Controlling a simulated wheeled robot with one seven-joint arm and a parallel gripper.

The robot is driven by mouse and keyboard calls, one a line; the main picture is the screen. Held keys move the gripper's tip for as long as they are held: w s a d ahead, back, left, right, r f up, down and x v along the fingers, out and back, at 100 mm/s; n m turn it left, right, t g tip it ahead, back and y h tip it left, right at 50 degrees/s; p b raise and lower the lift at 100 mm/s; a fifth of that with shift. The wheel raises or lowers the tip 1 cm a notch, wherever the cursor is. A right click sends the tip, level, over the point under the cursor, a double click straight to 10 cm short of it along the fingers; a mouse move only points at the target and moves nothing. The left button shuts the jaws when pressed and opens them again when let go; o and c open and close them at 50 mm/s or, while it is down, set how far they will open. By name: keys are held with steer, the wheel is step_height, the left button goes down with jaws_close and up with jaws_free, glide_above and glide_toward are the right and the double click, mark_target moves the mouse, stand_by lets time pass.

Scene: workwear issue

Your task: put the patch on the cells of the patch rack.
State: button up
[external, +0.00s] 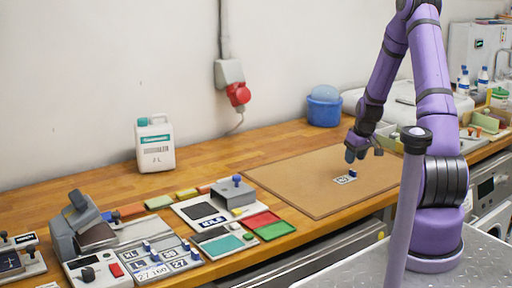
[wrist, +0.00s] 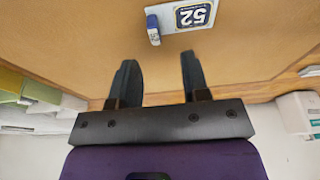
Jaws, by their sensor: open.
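The patch (external: 344,180) is a small white plate with a dark printed label and a blue knob. It lies flat on the brown mat. In the wrist view the patch (wrist: 192,17) reads "52", and its blue knob is at its left end. My gripper (external: 362,153) is open and empty above the mat, close to the patch but apart from it. The two dark fingers (wrist: 158,66) point towards the mat in the wrist view. The patch rack (external: 142,233) seems to be the grey board at front left, with several labelled plates with blue knobs in its cells.
The brown mat (external: 285,185) is otherwise bare. A grey press (external: 70,228) stands left of the rack. A dark-screened panel (external: 198,212) and red and green trays (external: 275,230) lie between rack and mat. A white canister (external: 155,146) and blue tub (external: 324,108) stand behind.

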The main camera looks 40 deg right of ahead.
mark_target(353, 171)
steer(key=shift+s+d+x, duration=0.1)
steer(key=shift+x, duration=0.8)
steer(key=shift+s+d+x, duration=0.1)
steer(key=shift+s+x, duration=0.05)
steer(key=shift+x, duration=0.75)
steer(key=shift+s+d+x, duration=0.1)
steer(key=shift+x, duration=0.8)
steer(key=shift+f, duration=0.1)
steer(key=shift+c, duration=0.4)
jaws_close()
